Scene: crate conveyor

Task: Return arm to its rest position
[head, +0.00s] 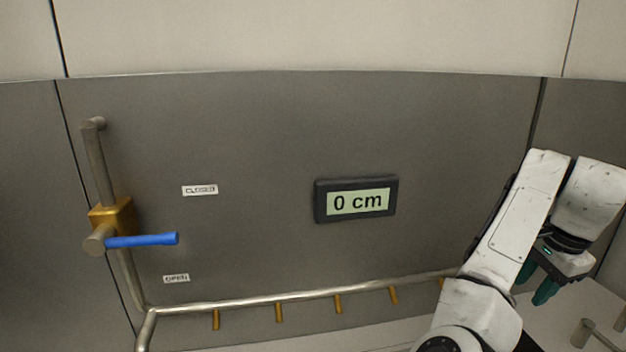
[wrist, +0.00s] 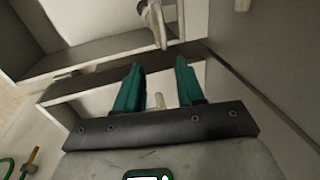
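My gripper (head: 538,283) is at the right of the head view, at the end of my folded white arm, with its green fingertips pointing down. In the wrist view my gripper (wrist: 158,85) shows two green fingers standing apart with nothing between them. It is open and empty. The fingers are near a pale ledge at the lower right of the head view and do not appear to grip anything.
A grey wall panel carries a display (head: 357,201) reading 0 cm, a blue-handled lever (head: 142,240) between CLOSED (head: 200,190) and OPEN (head: 176,278) labels, and a metal pipe (head: 290,296) with brass stubs. A grey peg (head: 583,331) stands on the ledge near my gripper.

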